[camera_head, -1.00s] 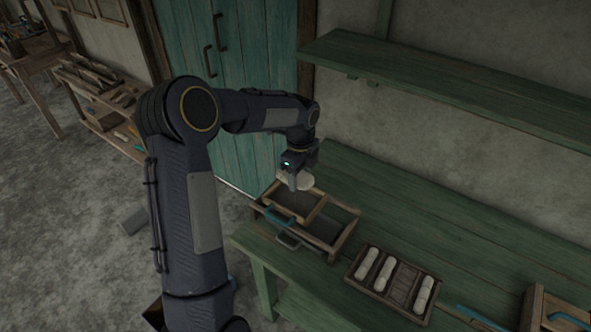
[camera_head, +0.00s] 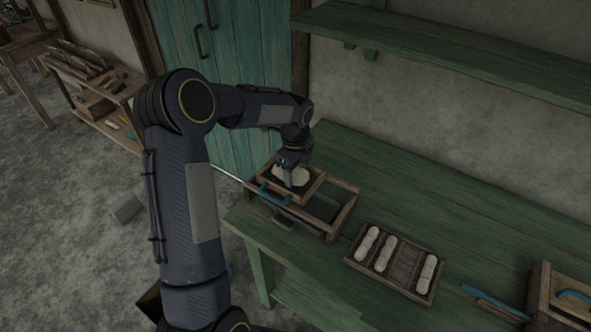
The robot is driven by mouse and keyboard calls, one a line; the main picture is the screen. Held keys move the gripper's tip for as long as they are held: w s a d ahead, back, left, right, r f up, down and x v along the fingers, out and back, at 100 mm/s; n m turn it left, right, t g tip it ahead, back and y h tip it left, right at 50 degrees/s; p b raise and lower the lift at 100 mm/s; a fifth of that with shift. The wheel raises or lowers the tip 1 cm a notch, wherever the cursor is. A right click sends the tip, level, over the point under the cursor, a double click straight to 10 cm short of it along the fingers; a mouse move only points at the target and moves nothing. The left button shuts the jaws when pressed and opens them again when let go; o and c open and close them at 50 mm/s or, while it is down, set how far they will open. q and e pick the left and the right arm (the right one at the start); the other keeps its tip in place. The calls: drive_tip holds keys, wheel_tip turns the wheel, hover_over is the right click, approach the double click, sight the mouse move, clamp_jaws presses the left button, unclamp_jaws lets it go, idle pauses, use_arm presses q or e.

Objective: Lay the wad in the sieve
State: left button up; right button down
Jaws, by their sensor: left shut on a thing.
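The wad (camera_head: 299,176) is a pale, off-white lump at the sieve. The sieve (camera_head: 318,187) is a small wooden frame with a dark bottom and a blue handle, set on the left part of a larger wooden box (camera_head: 345,213) on the green bench. My left gripper (camera_head: 290,183) points down into the sieve, shut on the wad, which is low within the frame. The gripper hides part of the wad, and I cannot tell whether the wad touches the sieve's bottom. My right gripper is not in view.
A wooden tray (camera_head: 403,292) with several pale rolls and one empty slot lies right of the box. A blue-handled tool (camera_head: 492,300) and another wooden box (camera_head: 541,290) are farther right. A green shelf (camera_head: 450,60) hangs above. The bench's back is clear.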

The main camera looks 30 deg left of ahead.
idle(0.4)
use_arm(q)
drive_tip(key=o, duration=1.1)
drive_tip(key=shift+w+r+p, duration=0.1)
drive_tip(key=shift+r+p, duration=0.6)
drive_tip(key=shift+r, duration=0.05)
drive_tip(key=shift+o, duration=0.6)
wheel_tip(320, 180, up, 2)
drive_tip(key=shift+p, duration=0.7)
wheel_tip(320, 180, up, 5)
drive_tip(key=p, duration=0.3)
drive_tip(key=shift+f, duration=0.2)
